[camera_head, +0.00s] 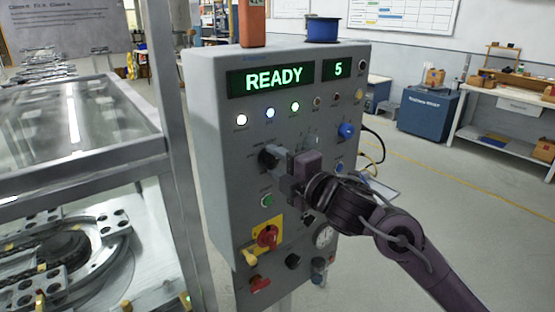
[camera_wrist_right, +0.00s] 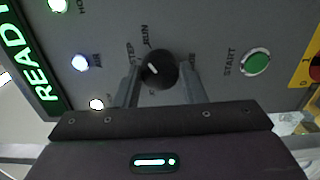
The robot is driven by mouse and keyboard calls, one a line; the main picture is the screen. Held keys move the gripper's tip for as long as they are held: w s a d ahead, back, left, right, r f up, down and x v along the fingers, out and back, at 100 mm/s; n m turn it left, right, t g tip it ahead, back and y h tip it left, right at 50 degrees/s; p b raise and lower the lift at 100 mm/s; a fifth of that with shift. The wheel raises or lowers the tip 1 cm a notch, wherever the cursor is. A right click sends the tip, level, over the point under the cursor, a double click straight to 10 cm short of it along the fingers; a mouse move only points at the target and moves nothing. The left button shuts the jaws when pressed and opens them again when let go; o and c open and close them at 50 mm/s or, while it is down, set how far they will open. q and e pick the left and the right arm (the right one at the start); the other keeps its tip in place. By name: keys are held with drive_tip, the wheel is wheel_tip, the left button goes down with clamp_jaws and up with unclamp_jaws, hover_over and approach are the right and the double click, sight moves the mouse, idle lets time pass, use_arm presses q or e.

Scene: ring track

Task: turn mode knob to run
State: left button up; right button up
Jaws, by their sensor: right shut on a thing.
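The black mode knob (camera_head: 267,158) sits on the left part of the grey control panel's face (camera_head: 228,140). In the right wrist view the knob (camera_wrist_right: 158,70) shows a short white pointer mark on its upper-left part. The label STEP is to its upper left and RUN is above it; another label at its right is partly hidden by a finger. My right gripper (camera_head: 282,168) is at the knob, its two fingers (camera_wrist_right: 160,84) on either side, shut on it. The pointer's exact setting is hard to tell. My left gripper is not in view.
The display (camera_head: 273,79) reads READY and 5. A green START button (camera_head: 266,200), a red knob on a yellow plate (camera_head: 267,237) and a blue knob (camera_head: 346,130) are nearby. A metal-framed glass enclosure (camera_head: 90,130) stands close at left. Open floor lies to the right.

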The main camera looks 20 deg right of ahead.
drive_tip(key=shift+m, duration=0.7)
drive_tip(key=shift+p, duration=0.3)
drive_tip(key=o, duration=1)
drive_tip(key=shift+s+d+f, duration=0.15)
drive_tip(key=shift+s, duration=0.15)
drive_tip(key=b+v, duration=0.2)
drive_tip(key=v, duration=0.5)
drive_tip(key=shift+s, duration=0.1)
